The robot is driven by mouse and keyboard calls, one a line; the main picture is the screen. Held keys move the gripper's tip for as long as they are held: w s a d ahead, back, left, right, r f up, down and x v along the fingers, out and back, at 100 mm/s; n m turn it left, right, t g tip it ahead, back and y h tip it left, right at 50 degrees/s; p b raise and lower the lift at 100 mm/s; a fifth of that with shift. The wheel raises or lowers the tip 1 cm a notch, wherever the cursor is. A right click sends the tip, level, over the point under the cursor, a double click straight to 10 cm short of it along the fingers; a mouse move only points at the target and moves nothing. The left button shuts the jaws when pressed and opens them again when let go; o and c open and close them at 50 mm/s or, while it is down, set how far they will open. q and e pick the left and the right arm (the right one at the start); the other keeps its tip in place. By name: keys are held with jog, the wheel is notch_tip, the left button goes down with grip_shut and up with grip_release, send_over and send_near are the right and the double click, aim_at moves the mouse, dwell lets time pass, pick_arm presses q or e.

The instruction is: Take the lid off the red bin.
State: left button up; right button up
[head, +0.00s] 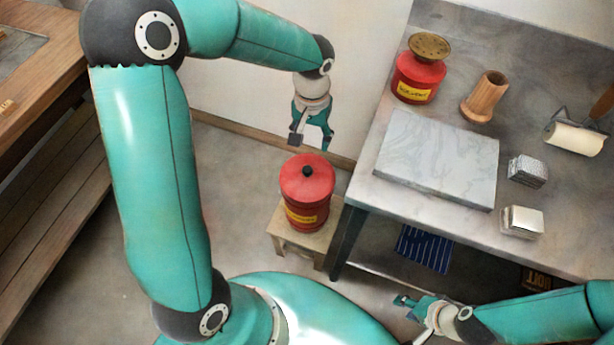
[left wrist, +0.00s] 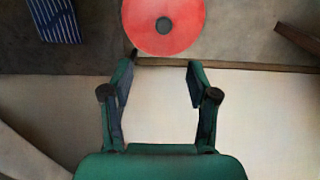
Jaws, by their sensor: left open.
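The red bin (head: 301,216) stands upright on a small wooden stool, with a yellow label on its side. Its red lid (head: 306,178) is on top and has a black knob (head: 307,171) in the middle. In the left wrist view the round lid (left wrist: 180,38) and its knob (left wrist: 164,25) show at the top, beyond the fingertips. My left gripper (head: 311,143) is open and empty, above and behind the bin in the head view; it also shows in the left wrist view (left wrist: 159,75). My right gripper (head: 402,301) is low at the table's front, its jaws too small to judge.
The stool (head: 290,247) stands close beside the grey table (head: 365,187). On the table are a red can (head: 418,82), a wooden cup (head: 485,97), a marble slab (head: 437,158) and a paper roll (head: 574,139). A wooden bench (head: 50,180) is at the left.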

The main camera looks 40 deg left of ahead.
aim_at(307, 169)
pick_arm(q)
notch_tip(307, 169, down, 8)
jog(key=shift+f+b, duration=0.15)
jog(key=shift+b, duration=0.2)
jog(key=shift+s+a+f, duration=0.1)
jog(key=shift+s+f, duration=0.05)
jog(key=shift+f, duration=0.7)
jog(key=shift+s+a+f, duration=0.1)
jog(key=shift+s+f, duration=0.1)
jog(key=shift+f, duration=0.7)
jog(key=shift+s+f, duration=0.15)
jog(key=shift+f, duration=0.7)
grip_shut()
